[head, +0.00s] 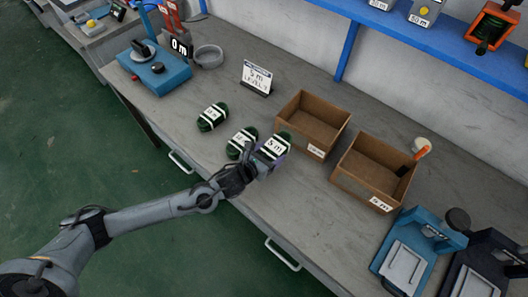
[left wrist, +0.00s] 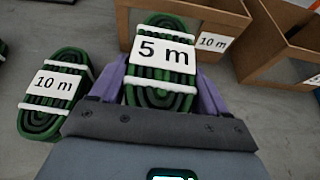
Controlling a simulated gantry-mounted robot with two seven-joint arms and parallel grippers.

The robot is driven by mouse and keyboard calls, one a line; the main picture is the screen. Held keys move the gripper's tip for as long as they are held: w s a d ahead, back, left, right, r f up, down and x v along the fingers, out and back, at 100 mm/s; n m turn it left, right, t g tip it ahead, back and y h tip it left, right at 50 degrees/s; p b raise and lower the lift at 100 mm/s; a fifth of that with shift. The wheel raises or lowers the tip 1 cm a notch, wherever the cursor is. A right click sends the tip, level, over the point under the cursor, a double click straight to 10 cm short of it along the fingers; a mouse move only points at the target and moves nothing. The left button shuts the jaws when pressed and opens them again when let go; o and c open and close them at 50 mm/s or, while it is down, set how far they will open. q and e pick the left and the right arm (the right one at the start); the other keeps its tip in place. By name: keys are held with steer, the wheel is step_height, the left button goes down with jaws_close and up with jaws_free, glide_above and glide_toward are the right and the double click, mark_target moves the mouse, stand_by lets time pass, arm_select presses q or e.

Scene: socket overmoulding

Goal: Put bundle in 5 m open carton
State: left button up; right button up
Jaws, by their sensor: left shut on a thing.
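A dark green coiled bundle with white bands and a "5 m" label (head: 276,145) is between the purple fingers of my left gripper (head: 268,153). The left wrist view shows the bundle's label (left wrist: 163,52) clearly, with the gripper (left wrist: 160,85) shut on its sides. I cannot tell whether it is clear of the bench. An open brown carton (head: 290,115) stands just behind it; its label reads "10 m" in the left wrist view (left wrist: 235,20). My right gripper is out of view.
A "10 m" bundle (left wrist: 40,105) lies left of the held one and shows in the head view (head: 238,149). Another bundle (head: 212,116) lies farther left. A sign (head: 257,76) stands behind them. Blue devices (head: 420,245) stand right of the cartons.

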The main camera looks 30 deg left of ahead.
arm_select(q)
steer(key=w+a+f, duration=0.1)
steer(key=a, duration=0.1)
steer(key=w+a+f, duration=0.2)
steer(key=shift+w+b, duration=0.1)
steer(key=shift+b, duration=0.2)
steer(key=shift+f+b, duration=0.45)
steer(key=shift+f, duration=1.65)
steer(key=shift+f, duration=0.15)
steer(key=o, duration=0.8)
steer(key=shift+o, duration=0.2)
